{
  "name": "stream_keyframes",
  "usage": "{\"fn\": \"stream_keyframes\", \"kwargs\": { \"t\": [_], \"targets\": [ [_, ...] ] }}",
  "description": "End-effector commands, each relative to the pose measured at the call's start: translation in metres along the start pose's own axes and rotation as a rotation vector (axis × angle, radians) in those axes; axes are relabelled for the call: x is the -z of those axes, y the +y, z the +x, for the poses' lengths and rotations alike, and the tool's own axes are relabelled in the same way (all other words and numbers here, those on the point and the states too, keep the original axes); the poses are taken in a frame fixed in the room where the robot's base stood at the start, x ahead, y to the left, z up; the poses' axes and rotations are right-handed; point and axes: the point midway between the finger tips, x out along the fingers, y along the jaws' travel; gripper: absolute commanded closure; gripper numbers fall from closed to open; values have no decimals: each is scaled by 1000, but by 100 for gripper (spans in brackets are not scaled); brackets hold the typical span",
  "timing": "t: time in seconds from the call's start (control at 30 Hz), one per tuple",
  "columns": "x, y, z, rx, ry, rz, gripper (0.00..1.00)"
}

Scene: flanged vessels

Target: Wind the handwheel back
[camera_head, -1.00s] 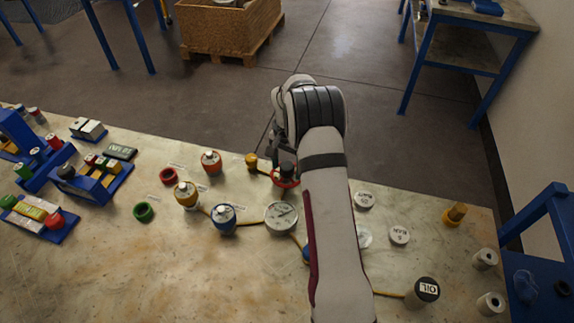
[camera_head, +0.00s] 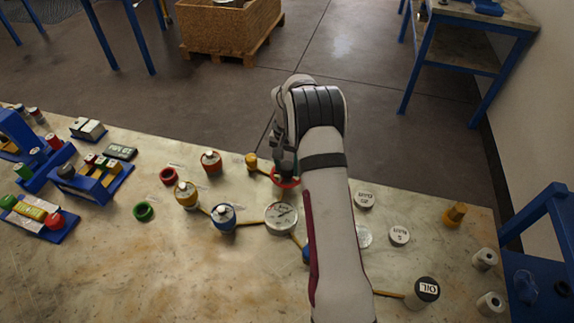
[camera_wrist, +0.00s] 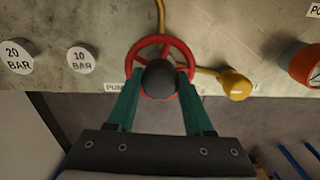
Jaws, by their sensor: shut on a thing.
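The red handwheel (camera_wrist: 188,50) stands on the bench in the middle of the wrist view, with a dark round knob (camera_wrist: 160,79) over its hub area. My gripper (camera_wrist: 160,76) has its two green fingers against opposite sides of this knob, shut on it. In the head view the handwheel (camera_head: 287,184) shows only partly, near the bench's far edge. My gripper (camera_head: 285,163) is above it there, and my wrist and arm hide much of the area.
A yellow fitting (camera_wrist: 236,85) is close right of the wheel, joined by a yellow pipe. Discs marked 20 BAR (camera_wrist: 18,57) and 10 BAR (camera_wrist: 82,60) lie left. A round gauge (camera_head: 281,217) and a blue vessel (camera_head: 224,217) stand nearer.

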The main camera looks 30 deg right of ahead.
Motion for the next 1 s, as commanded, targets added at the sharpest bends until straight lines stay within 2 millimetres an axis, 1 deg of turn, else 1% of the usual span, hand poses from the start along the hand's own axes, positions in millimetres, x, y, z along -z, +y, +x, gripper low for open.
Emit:
{"fn": "stream_keyframes", "kwargs": {
  "t": [1.0],
  "targets": [
    [0, 0, -1, 0, 1, -960, 100]
  ]
}}
